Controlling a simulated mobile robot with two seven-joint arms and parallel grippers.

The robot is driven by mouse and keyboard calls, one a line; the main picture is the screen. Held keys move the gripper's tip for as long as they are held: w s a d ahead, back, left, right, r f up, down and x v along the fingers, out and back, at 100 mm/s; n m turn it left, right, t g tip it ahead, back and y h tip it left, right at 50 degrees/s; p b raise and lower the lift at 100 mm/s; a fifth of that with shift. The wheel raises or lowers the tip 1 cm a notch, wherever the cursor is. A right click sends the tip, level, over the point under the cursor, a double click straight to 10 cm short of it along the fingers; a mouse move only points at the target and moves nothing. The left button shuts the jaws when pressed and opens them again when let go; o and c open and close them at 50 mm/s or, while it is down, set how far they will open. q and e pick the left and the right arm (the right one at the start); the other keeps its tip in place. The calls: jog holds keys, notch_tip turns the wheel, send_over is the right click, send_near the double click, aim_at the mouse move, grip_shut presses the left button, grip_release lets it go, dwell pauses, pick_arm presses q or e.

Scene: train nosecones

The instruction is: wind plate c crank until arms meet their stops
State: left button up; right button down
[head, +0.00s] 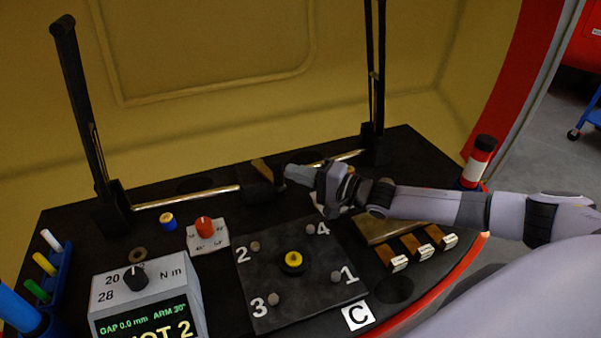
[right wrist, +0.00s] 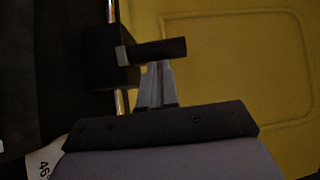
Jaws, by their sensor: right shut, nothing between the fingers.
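Plate C (head: 318,291) is a dark square plate at the front centre, with numbered corner bolts and a yellow-topped black knob (head: 291,262). Behind it, a silver rod (head: 212,193) runs through a dark block (head: 262,186) that seems to carry the crank. In the right wrist view a black crank handle (right wrist: 162,49) sticks out from the block (right wrist: 103,50). Two black arms stand near upright, left (head: 82,105) and right (head: 374,75). My right gripper (head: 290,172) is shut and empty, its tips (right wrist: 158,66) at the handle; contact is unclear. My left gripper is out of view.
A torque box (head: 145,290) with a dial and a display reading "ARM 20°" stands front left. The yellow wall is behind.

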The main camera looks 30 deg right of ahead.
jog(key=shift+s+a+g+y, duration=0.15)
jog(key=shift+a+y, duration=0.05)
jog(key=shift+a, duration=0.4)
jog(key=shift+s+a+g+y, duration=0.15)
jog(key=shift+a+y, duration=0.05)
jog(key=shift+a, duration=0.4)
jog(key=shift+s+d, duration=0.15)
jog(key=shift+d, duration=0.05)
jog(key=w+d+v, duration=0.1)
jog(key=v, duration=0.6)
jog(key=shift+s+d+h, duration=0.2)
jog(key=shift+d+h, duration=0.2)
jog(key=shift+s, duration=0.1)
